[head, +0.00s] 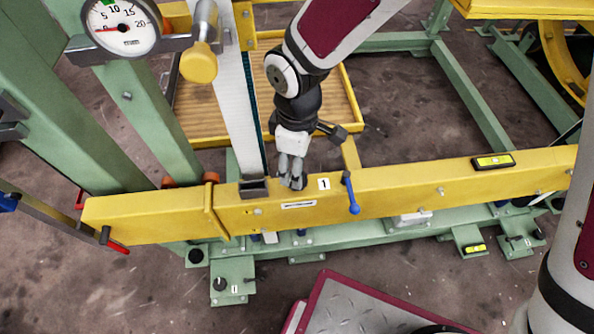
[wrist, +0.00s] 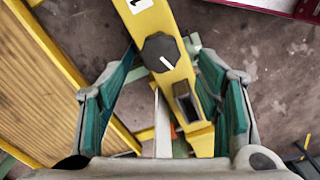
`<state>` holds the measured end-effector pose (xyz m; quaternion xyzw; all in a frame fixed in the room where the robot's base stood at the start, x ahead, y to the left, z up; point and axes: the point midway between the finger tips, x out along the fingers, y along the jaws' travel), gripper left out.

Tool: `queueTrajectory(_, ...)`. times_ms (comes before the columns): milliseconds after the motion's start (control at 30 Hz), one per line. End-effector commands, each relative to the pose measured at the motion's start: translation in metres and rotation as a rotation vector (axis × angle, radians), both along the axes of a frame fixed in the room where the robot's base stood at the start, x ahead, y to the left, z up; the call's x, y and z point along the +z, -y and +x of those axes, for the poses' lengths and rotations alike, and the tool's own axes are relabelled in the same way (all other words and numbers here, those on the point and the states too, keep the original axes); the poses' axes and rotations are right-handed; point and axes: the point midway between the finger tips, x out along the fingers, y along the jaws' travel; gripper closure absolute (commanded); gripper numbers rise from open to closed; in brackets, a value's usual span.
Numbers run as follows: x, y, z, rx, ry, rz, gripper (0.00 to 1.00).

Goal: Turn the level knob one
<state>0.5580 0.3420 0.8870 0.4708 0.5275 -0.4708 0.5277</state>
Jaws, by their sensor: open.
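A black round knob (wrist: 160,52) with a white pointer line sits on the yellow beam, beside a white label "1" (wrist: 139,4), in the wrist view. Its line slants toward the lower right. My gripper (wrist: 164,56) is open, with one finger on each side of the knob; I cannot tell whether either touches it. In the head view my gripper (head: 292,180) is over the yellow beam (head: 420,190), left of the label "1" (head: 323,184), and hides the knob. Another black knob (head: 219,284) stands on a green foot beside a label "1" (head: 235,289).
A blue-handled lever (head: 352,195) hangs on the beam just right of the label. A black bracket (head: 254,188) is close on the left. A spirit level (head: 493,161) lies on the beam at right. A dial gauge (head: 122,27) is at upper left.

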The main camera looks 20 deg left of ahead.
Motion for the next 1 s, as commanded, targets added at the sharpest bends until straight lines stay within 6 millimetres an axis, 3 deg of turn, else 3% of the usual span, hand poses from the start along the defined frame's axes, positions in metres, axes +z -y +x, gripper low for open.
queueTrajectory(100, 0.025, 0.000, 0.001, -0.001, 0.003, 0.002, 0.41)
queueTrajectory(333, 0.053, 0.000, 0.000, 0.000, 0.001, 0.001, 0.41)
queueTrajectory(1000, 0.061, 0.002, 0.001, -0.007, 0.002, -0.001, 0.41)
